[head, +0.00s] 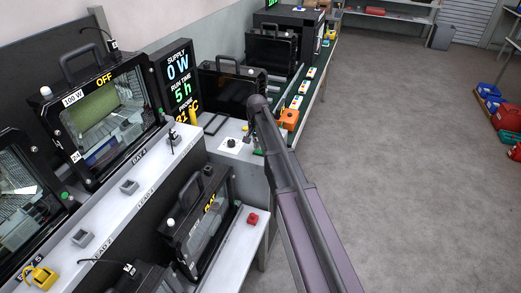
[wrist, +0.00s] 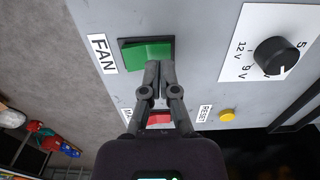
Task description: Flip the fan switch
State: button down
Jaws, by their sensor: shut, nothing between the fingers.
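The fan switch (wrist: 147,53) is a green rocker in a dark frame on a light grey panel, beside a white "FAN" label (wrist: 102,53) in the wrist view. My gripper (wrist: 159,68) is shut and empty, its fingertips at the lower right edge of the green rocker. I cannot tell whether the tips touch it.
A black knob (wrist: 276,55) on a white voltage scale is right of the switch. A red rocker (wrist: 159,118), partly behind my fingers, and a yellow reset button (wrist: 227,115) are below.

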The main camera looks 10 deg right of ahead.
jog(key=shift+r+p, duration=2.7)
jog(key=shift+r, duration=0.25)
jog(key=s+d+n, duration=0.1)
jog(key=s+n, duration=0.5)
jog(key=s, duration=2.1)
jog(key=shift+s, duration=0.3)
jog(key=shift+d, duration=0.1)
